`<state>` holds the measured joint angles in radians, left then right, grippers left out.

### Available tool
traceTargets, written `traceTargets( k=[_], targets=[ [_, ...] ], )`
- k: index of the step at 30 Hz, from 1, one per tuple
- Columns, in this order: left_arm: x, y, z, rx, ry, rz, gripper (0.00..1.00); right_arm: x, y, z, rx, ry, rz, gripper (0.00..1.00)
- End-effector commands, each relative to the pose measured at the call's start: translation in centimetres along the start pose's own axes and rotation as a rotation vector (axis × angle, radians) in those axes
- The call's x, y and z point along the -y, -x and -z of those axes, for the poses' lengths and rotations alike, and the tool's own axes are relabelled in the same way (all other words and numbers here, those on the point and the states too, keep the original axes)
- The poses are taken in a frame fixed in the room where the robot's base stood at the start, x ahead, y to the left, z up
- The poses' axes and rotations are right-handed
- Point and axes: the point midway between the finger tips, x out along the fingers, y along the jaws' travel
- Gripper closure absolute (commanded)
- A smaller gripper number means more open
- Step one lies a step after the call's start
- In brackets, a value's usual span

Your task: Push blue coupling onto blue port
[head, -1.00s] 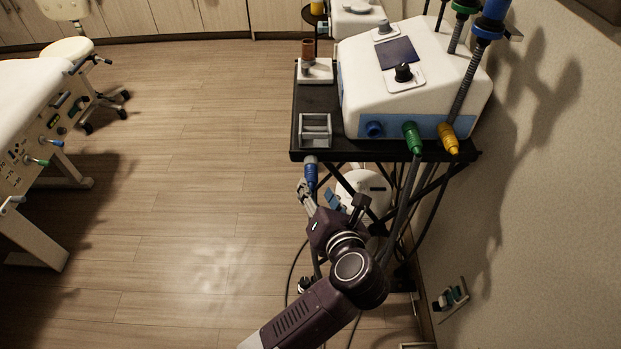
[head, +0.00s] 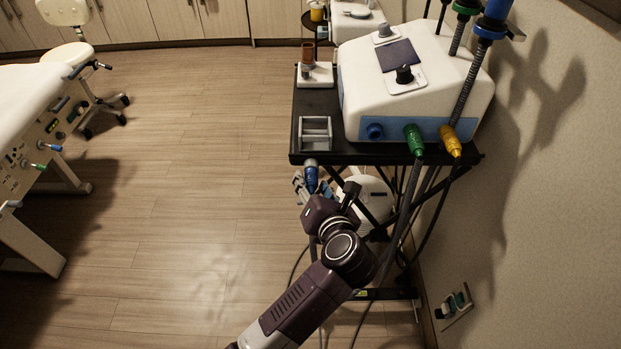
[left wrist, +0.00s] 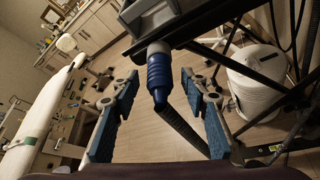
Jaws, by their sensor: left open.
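The blue coupling (head: 311,178) hangs upright below the front left edge of the black cart, with its dark hose beneath it. In the left wrist view the coupling (left wrist: 158,76) shows a pale grey collar on top and blue ribs. My left gripper (head: 322,188) is open below the cart edge. In the left wrist view its two fingers stand on either side of the coupling with gaps to both, not gripping it. The blue port (head: 375,131) is on the front of the white machine (head: 408,85), with nothing plugged in. My right gripper is not in view.
A green coupling (head: 414,141) and a yellow coupling (head: 450,141) sit on the machine's front, their hoses hanging down. A grey holder (head: 315,134) stands on the cart top (head: 322,101). A white rounded unit (left wrist: 255,80) is under the cart.

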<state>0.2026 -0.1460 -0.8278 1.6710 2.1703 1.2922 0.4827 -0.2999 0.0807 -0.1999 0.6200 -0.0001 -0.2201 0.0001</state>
Motion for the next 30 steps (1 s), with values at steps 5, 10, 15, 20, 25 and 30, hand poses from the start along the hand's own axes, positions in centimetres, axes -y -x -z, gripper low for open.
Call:
traceTargets(
  k=[5, 10, 15, 20, 25, 30],
  targets=[
    [-0.02, 0.05, -0.01, -0.002, 0.001, 0.001, 0.59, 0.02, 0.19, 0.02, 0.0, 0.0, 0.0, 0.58],
    [0.01, 0.04, 0.02, -0.001, 0.0, 0.001, 0.59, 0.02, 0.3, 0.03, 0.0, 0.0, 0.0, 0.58],
    [-0.01, 0.04, 0.0, -0.001, 0.0, 0.0, 0.59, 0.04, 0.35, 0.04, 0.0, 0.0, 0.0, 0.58],
    [0.02, 0.11, -0.02, -0.002, 0.002, 0.002, 0.59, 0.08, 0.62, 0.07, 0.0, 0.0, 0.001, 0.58],
    [0.26, 0.22, -0.02, -0.002, 0.003, 0.006, 0.59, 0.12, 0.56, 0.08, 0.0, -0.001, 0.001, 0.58],
    [0.35, 0.28, 0.07, -0.003, 0.002, 0.008, 0.75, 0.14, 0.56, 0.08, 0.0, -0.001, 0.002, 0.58]
  ],
)
